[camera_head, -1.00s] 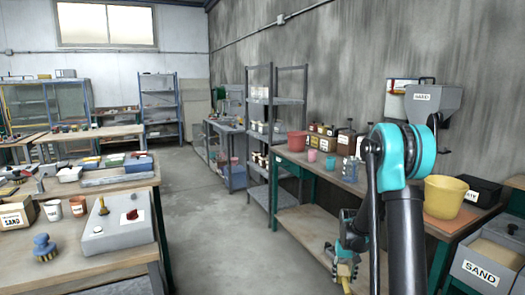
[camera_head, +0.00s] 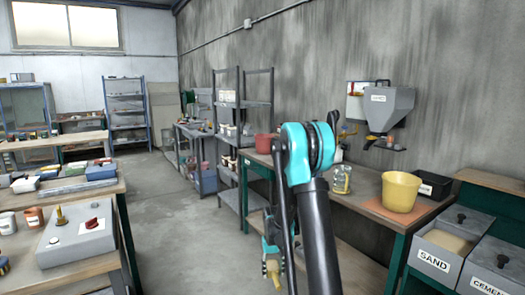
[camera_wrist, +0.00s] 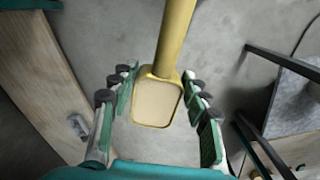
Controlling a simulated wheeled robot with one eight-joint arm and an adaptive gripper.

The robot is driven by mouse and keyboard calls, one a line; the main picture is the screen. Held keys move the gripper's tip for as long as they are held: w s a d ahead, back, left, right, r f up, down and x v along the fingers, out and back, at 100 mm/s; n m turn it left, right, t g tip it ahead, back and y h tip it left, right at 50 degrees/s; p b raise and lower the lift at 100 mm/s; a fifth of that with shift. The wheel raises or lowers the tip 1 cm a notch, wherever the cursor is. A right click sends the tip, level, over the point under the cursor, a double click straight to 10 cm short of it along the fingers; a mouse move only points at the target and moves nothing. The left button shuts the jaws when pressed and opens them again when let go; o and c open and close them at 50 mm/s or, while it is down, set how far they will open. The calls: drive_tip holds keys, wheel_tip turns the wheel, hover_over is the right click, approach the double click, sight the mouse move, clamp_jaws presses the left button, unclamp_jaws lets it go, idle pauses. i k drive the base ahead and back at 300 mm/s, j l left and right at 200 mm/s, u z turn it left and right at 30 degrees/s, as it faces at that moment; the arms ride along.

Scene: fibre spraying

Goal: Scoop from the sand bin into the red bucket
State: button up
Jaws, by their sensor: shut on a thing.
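The grey sand bin (camera_head: 433,264), labelled SAND, stands at the lower right in the head view with tan sand in it. The red bucket (camera_head: 266,143) sits toward the far end of the right workbench, partly hidden by my arm. My gripper (camera_head: 271,263) hangs low beside that bench, away from both. It is shut on a yellow tool, which looks like the scoop (camera_head: 273,270). In the wrist view, the scoop (camera_wrist: 176,38) lies between the fingers, with a pale squarish end nearest the camera. I cannot tell whether it holds sand.
A yellow bucket (camera_head: 401,190) and a glass jar (camera_head: 341,179) stand on the right workbench. A cement bin (camera_head: 492,268) is right of the sand bin. A grey hopper (camera_head: 388,108) hangs on the wall. The floor (camera_head: 185,235) between the benches is clear.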

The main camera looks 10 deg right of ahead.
sight(262, 141)
drive_tip(key=i+l, duration=0.2)
drive_tip(key=l, duration=0.15)
drive_tip(key=i+l, duration=0.2)
drive_tip(key=l, duration=0.15)
drive_tip(key=i+l, duration=0.2)
drive_tip(key=l, duration=0.15)
